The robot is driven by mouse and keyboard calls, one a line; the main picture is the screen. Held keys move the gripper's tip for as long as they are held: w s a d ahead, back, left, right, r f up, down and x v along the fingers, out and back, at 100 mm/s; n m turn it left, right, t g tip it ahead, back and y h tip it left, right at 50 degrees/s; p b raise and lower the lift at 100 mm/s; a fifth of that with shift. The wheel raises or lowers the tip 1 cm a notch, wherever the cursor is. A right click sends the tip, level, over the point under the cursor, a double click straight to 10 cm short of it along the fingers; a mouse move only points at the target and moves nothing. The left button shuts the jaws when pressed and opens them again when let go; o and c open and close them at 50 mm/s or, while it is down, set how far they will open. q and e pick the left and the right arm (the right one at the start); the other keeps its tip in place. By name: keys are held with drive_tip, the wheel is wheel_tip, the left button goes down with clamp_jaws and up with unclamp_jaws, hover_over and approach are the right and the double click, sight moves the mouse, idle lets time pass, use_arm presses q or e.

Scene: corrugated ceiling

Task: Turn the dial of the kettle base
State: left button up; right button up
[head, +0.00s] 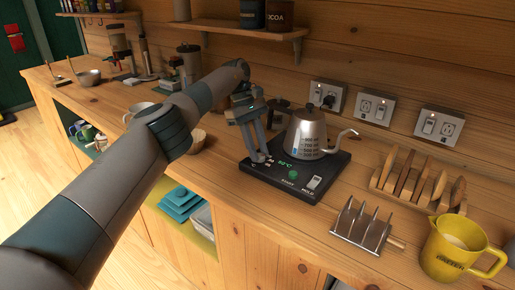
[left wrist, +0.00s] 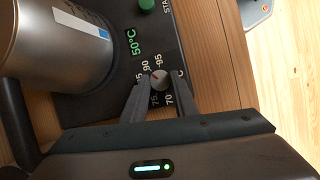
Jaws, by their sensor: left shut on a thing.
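The kettle base (head: 330,176) is a black slab on the wooden counter, with a green 50°C readout and a green button (head: 293,174). The silver gooseneck kettle (head: 306,134) stands on it. My left gripper (head: 260,157) reaches down at the base's left front corner. In the left wrist view its fingers (left wrist: 160,84) are shut on the small grey dial (left wrist: 160,79), one finger on each side. The dial has a red mark, and printed numbers such as 70, 75, 90 and 95 surround it. The readout (left wrist: 134,42) shows 50°C there too. My right gripper is not in view.
A metal toast rack (head: 361,228), a yellow jug (head: 455,248) and a wooden rack (head: 420,184) stand to the right. Wall sockets (head: 376,107) are behind. A small bowl (head: 196,140) is beside my left arm. The counter's front edge is close to the base.

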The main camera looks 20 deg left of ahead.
use_arm(q)
drive_tip(key=shift+w+m, duration=0.1)
drive_tip(key=shift+m, duration=0.5)
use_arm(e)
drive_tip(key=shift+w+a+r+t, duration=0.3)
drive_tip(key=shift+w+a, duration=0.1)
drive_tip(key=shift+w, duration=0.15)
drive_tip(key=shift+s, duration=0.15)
use_arm(q)
drive_tip(key=o, duration=1.1)
drive_tip(key=shift+c, duration=0.2)
drive_tip(key=shift+r+p, duration=0.1)
drive_tip(key=shift+p, duration=0.2)
